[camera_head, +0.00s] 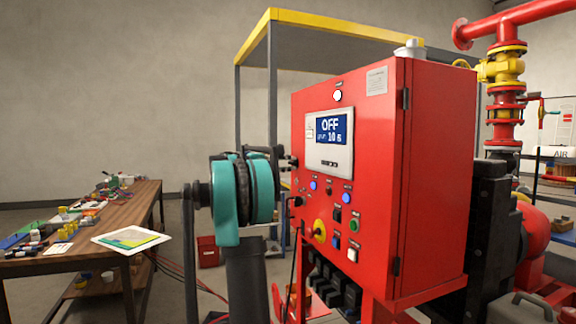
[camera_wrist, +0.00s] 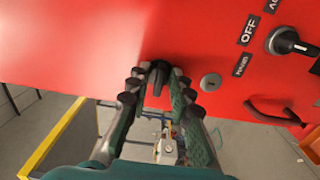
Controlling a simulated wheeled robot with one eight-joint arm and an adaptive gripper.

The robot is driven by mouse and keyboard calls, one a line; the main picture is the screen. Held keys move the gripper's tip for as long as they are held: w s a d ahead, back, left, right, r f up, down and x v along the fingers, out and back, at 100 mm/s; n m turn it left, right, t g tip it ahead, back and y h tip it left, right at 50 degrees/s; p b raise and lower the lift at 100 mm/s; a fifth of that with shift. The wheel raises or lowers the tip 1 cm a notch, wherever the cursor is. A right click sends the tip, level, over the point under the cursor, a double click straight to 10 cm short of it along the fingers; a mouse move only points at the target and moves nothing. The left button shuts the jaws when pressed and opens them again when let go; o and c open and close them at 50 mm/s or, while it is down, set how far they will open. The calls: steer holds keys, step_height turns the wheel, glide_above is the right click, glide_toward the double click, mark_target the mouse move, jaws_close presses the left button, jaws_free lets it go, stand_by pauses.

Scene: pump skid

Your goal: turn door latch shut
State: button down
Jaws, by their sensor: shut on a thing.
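In the wrist view, my gripper (camera_wrist: 158,80) has its two dark, padded teal fingers closed around a small black door latch (camera_wrist: 157,70). The latch stands out from the red cabinet (camera_wrist: 60,45) near its edge. The fingers hide part of the latch, so its exact angle is hard to tell. In the head view, the red control cabinet (camera_head: 435,150) stands right of centre, and my teal and black arm reaches its left edge. My fingertips and the held latch cannot be made out clearly there.
On the panel beside the latch are a round keylock (camera_wrist: 210,82) and a black selector knob (camera_wrist: 288,42). The cabinet's display (camera_head: 330,135) reads OFF. Red pipework (camera_head: 505,45) rises at right.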

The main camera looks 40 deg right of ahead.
steer(key=c, duration=1.6)
jaws_free()
steer(key=shift+c, duration=0.2)
steer(key=shift+a, duration=0.1)
steer(key=v, duration=1.1)
steer(key=shift+w+a, duration=0.2)
steer(key=shift+a, duration=0.2)
